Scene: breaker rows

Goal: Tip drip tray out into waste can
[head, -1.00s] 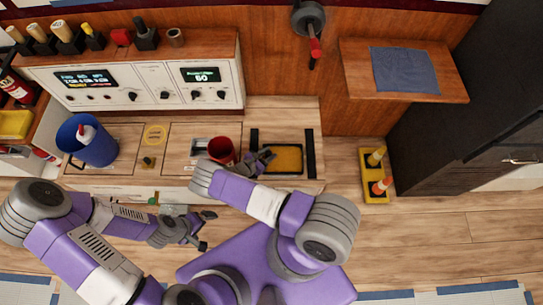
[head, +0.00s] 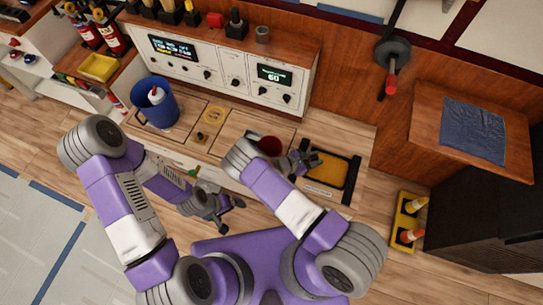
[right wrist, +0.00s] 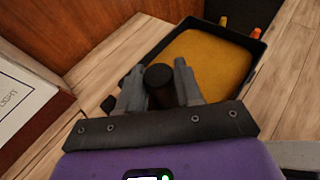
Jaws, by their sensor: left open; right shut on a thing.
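The drip tray (head: 328,168) is a shallow black-rimmed tray with a yellow-brown inside, between two dark rails on the wooden counter. It fills the upper part of the right wrist view (right wrist: 205,62). My right gripper (head: 310,160) is at its left end; in the right wrist view its fingers are shut on the tray's dark round handle (right wrist: 158,78). I cannot tell whether the tray is raised. A blue can (head: 160,108) with a white and red bottle inside stands at the counter's left; it may be the waste can. My left gripper (head: 228,210) is open and empty before the counter.
A red round container (head: 270,145) stands beside my right forearm, partly hidden. A control panel (head: 215,65) with knobs backs the counter. A yellow stand with cones (head: 408,222) is on the floor at right. A shelf with a blue cloth (head: 473,132) juts out above.

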